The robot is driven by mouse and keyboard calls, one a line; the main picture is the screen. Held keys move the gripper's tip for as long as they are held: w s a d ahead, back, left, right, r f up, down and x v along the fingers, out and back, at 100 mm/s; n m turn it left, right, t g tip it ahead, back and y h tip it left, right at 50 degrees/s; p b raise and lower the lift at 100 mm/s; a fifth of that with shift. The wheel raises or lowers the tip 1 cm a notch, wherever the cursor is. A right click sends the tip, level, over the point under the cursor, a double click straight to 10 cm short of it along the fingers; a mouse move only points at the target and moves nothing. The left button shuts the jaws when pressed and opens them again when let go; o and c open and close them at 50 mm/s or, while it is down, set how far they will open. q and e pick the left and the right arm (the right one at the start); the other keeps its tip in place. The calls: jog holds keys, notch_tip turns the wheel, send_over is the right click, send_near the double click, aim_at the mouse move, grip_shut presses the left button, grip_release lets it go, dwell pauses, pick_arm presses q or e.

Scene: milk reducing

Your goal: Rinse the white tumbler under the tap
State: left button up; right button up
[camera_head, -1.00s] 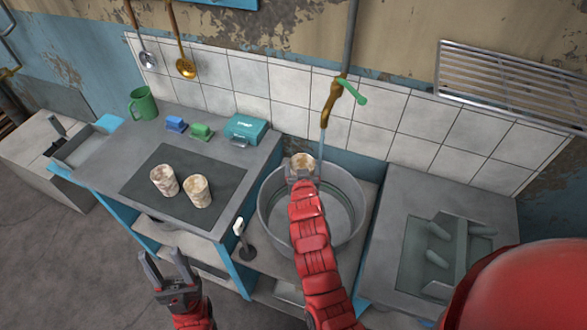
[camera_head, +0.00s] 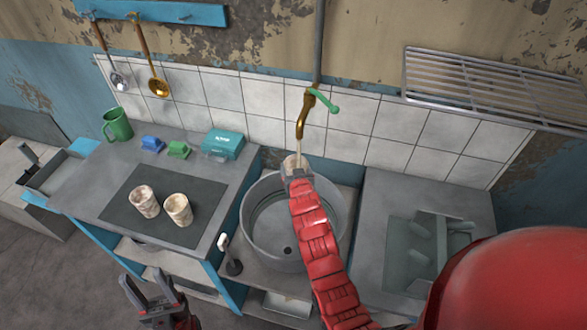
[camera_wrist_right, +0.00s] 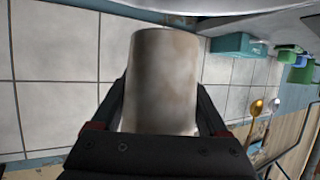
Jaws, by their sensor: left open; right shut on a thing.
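The white tumbler (camera_head: 291,164), stained with brown, is in my right gripper (camera_head: 298,174), above the back of the round metal basin (camera_head: 247,222). In the right wrist view the tumbler (camera_wrist_right: 164,85) sits between both fingers of my right gripper (camera_wrist_right: 160,120), its surface smeared with grime. The brass tap (camera_head: 304,118) with a green handle (camera_head: 323,100) hangs just above it. A thin stream runs from the spout down to the tumbler's mouth. The tumbler's inside is hard to make out. My left gripper (camera_head: 148,295) is open and empty, low in front of the counter.
Two more stained tumblers, one on the left (camera_head: 144,201) and one on the right (camera_head: 178,210), stand on a dark mat (camera_head: 125,212). A brush (camera_head: 229,255) stands left of the basin. A metal rack (camera_head: 480,85) hangs at upper right.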

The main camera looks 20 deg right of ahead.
jog(key=shift+s, duration=0.1)
dwell(0.3)
jog(key=shift+s+d, duration=0.35)
jog(key=shift+s, duration=0.1)
jog(key=shift+s+a+f+b, duration=0.15)
jog(key=shift+s+a+b, duration=0.1)
jog(key=shift+a+b, duration=0.3)
jog(key=shift+s+a+b, duration=0.35)
jog(key=shift+s+a, duration=0.1)
jog(key=shift+a, duration=0.2)
jog(key=s+a, duration=0.1)
jog(key=s+a+b, duration=0.1)
jog(key=a, duration=0.1)
jog(key=s+a+b, duration=0.1)
jog(key=shift+a+r, duration=0.2)
dwell(0.5)
